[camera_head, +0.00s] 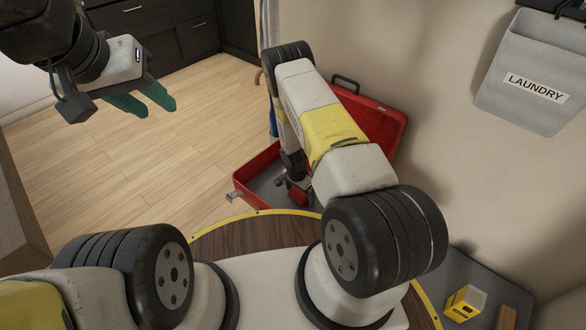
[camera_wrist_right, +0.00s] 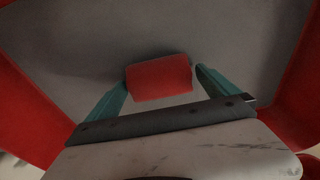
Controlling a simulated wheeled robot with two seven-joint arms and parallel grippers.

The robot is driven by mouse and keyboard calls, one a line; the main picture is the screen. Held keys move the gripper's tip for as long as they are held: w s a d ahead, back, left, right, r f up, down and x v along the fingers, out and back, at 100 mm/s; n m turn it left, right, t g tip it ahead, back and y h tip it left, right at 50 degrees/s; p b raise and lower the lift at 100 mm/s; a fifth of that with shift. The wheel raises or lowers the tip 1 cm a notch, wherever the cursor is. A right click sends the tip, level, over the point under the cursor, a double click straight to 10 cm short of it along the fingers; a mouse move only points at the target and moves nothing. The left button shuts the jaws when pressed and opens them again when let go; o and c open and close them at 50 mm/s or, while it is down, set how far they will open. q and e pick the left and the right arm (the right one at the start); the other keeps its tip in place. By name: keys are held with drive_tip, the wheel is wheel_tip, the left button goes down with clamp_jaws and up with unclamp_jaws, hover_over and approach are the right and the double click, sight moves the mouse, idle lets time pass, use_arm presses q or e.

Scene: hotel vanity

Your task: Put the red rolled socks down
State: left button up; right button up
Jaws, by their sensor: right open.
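The red rolled socks (camera_wrist_right: 160,77) show in the right wrist view as a short red roll over the grey floor of the red suitcase (camera_wrist_right: 230,35). My right gripper (camera_wrist_right: 162,76) is open, its teal fingers on either side of the socks. The left finger is very close to the roll; a small gap shows at the right. In the head view my right arm reaches into the open suitcase (camera_head: 385,122), and its fingers are largely hidden. My left gripper (camera_head: 157,109) is open and empty, above the wooden floor at the upper left.
The suitcase's raised lid stands by the wall. A grey laundry bag (camera_head: 535,72) hangs on the wall at the upper right. A small yellow box (camera_head: 464,303) is on a grey surface at the lower right. Dark drawers (camera_head: 165,30) stand at the back. The wooden floor (camera_head: 150,165) is clear.

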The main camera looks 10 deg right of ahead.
drive_tip(key=r, duration=0.7)
drive_tip(key=s+a+r, duration=0.1)
drive_tip(key=r, duration=0.2)
drive_tip(key=shift+a+r, duration=0.1)
drive_tip(key=shift+r, duration=0.15)
wheel_tip(320, 180, up, 18)
drive_tip(key=w+a+n+t+y, duration=0.1)
drive_tip(key=w+n, duration=0.1)
wheel_tip(320, 180, up, 14)
drive_tip(key=n+t+y, duration=0.1)
drive_tip(key=n, duration=0.1)
hover_over(297, 194)
drive_tip(key=s+a, duration=0.1)
drive_tip(key=s, duration=0.1)
drive_tip(key=s+r+n+t+y, duration=0.1)
drive_tip(key=s+r+n+t, duration=0.2)
drive_tip(key=s+r, duration=1.6)
drive_tip(key=s+n, duration=0.3)
drive_tip(key=n, duration=0.1)
drive_tip(key=shift+r+y, duration=0.2)
drive_tip(key=shift+y, duration=0.1)
